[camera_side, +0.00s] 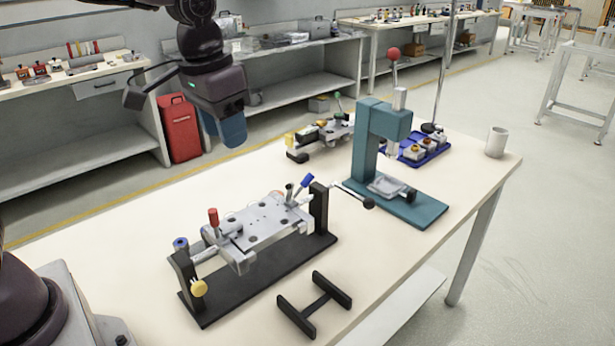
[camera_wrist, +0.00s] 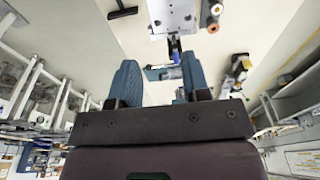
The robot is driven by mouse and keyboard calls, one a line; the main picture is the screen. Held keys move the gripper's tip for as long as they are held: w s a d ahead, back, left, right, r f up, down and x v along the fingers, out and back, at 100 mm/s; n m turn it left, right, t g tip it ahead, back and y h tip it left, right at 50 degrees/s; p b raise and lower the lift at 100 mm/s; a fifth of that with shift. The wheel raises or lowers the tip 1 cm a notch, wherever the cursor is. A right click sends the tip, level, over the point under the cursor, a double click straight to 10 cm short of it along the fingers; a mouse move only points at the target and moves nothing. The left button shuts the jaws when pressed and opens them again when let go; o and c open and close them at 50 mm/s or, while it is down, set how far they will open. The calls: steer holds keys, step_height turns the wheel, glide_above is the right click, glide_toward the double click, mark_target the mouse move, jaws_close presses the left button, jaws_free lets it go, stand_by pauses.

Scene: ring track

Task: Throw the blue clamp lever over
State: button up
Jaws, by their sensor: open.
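The blue clamp lever (camera_side: 303,184) stands at the far right end of the silver fixture plate (camera_side: 260,222), its handle tilted up to the right beside a black upright. A blue handle, seemingly this lever, shows in the wrist view (camera_wrist: 175,50) beyond the fingers, below the plate (camera_wrist: 168,14). My gripper (camera_side: 228,138) hangs high at the upper left, behind and above the fixture, well clear of the lever. Its blue fingers stand apart with nothing between them in the wrist view (camera_wrist: 160,75).
A red-handled lever (camera_side: 213,220) stands on the fixture's left part, near a yellow knob (camera_side: 199,288). A black H-shaped stand (camera_side: 316,305) lies in front. Another fixture (camera_side: 320,135) sits behind.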

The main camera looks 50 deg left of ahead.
steer(key=g+y, duration=0.2)
glide_above(308, 177)
steer(key=s+d, duration=0.2)
step_height(308, 177, down, 7)
steer(key=shift+w+r+n, duration=0.6)
steer(key=shift+w+r, duration=0.15)
steer(key=shift+w, duration=0.35)
steer(key=f, duration=0.4)
steer(key=a+f, duration=0.1)
steer(key=f, duration=0.2)
steer(key=a+f, duration=0.1)
steer(key=f, duration=0.3)
steer(key=shift+s+a+f, duration=0.1)
steer(key=shift+f, duration=0.25)
